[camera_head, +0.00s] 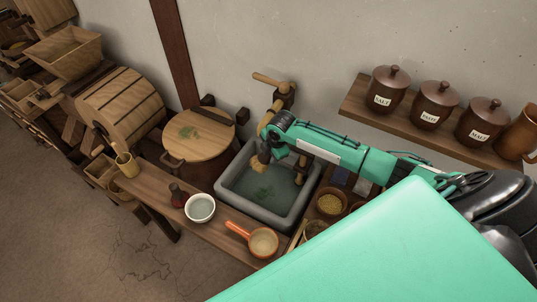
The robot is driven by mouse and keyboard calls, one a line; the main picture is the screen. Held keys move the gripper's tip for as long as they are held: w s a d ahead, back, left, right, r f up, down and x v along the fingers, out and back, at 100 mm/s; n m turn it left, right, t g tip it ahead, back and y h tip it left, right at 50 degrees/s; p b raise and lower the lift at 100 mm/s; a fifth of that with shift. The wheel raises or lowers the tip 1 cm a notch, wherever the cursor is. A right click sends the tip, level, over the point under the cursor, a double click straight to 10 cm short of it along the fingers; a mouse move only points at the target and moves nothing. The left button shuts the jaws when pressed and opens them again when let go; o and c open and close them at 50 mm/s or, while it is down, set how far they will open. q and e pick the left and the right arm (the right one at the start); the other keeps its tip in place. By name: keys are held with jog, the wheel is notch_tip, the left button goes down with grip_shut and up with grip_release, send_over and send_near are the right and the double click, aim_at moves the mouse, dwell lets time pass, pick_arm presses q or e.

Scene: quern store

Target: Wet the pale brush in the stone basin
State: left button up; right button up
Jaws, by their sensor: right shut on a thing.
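My right gripper (264,152) reaches in from the right, over the basin's back left part. It is shut on the pale brush (258,165), whose tan bristles point down. I cannot tell whether the bristles touch the water. The gripper covers most of the handle. My left gripper is out of view.
A wooden tap (284,97) stands behind the basin. A white bowl (200,208), a dark bottle (177,195) and an orange-handled pan (263,242) stand in front. A round wooden lid (198,135) lies left. A shelf (354,105) with labelled jars hangs at the right.

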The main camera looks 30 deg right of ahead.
notch_tip(320, 180, down, 14)
jog(key=b, duration=0.9)
jog(key=shift+b, duration=0.3)
dwell(0.4)
notch_tip(320, 180, up, 12)
jog(key=p, duration=1.1)
jog(key=shift+r+p, duration=0.15)
jog(key=shift+p, duration=0.15)
dwell(1.9)
notch_tip(320, 180, up, 4)
jog(key=p, duration=0.4)
jog(key=shift+r, duration=0.1)
jog(key=shift+a, duration=0.1)
dwell(0.5)
